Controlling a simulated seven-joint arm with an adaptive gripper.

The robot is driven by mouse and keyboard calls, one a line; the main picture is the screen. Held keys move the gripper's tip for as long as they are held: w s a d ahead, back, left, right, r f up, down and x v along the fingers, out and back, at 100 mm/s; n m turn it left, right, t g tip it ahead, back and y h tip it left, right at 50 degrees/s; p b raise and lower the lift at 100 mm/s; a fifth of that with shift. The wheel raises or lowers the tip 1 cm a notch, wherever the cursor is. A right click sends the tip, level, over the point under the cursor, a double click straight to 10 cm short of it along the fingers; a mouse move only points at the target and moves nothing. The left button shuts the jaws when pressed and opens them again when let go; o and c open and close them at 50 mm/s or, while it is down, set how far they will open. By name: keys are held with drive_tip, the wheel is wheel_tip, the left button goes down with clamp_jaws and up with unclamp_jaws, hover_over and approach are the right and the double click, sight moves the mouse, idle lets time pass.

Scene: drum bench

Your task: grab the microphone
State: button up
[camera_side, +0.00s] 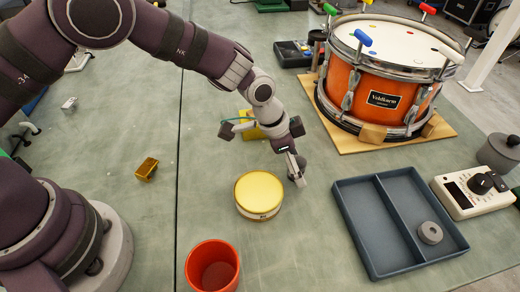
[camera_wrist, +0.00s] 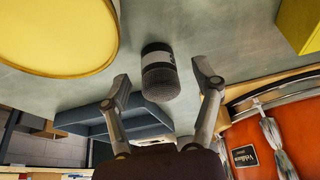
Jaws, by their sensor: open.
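The microphone (camera_wrist: 158,66), a short cylinder with a dark mesh head and a pale band, lies on the bench in the wrist view. Its mesh head faces my gripper (camera_wrist: 163,84). The two fingers are apart, one on each side of the mesh head, with gaps showing on both sides. In the side view my gripper (camera_side: 298,178) points down at the bench between the yellow-topped tin and the drum. There the microphone (camera_side: 300,161) shows only as a dark shape mostly hidden behind the fingers.
A yellow-topped round tin (camera_side: 259,192) stands close left of my gripper. A grey two-compartment tray (camera_side: 357,230) holding a grey ring (camera_side: 430,233) is to the right. An orange drum (camera_side: 385,75) stands behind. A red cup (camera_side: 212,268) is in front. A yellow block (camera_side: 250,128) sits behind my wrist.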

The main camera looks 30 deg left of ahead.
drive_tip(key=shift+w+d+f, duration=0.1)
drive_tip(key=shift+f, duration=0.3)
clamp_jaws()
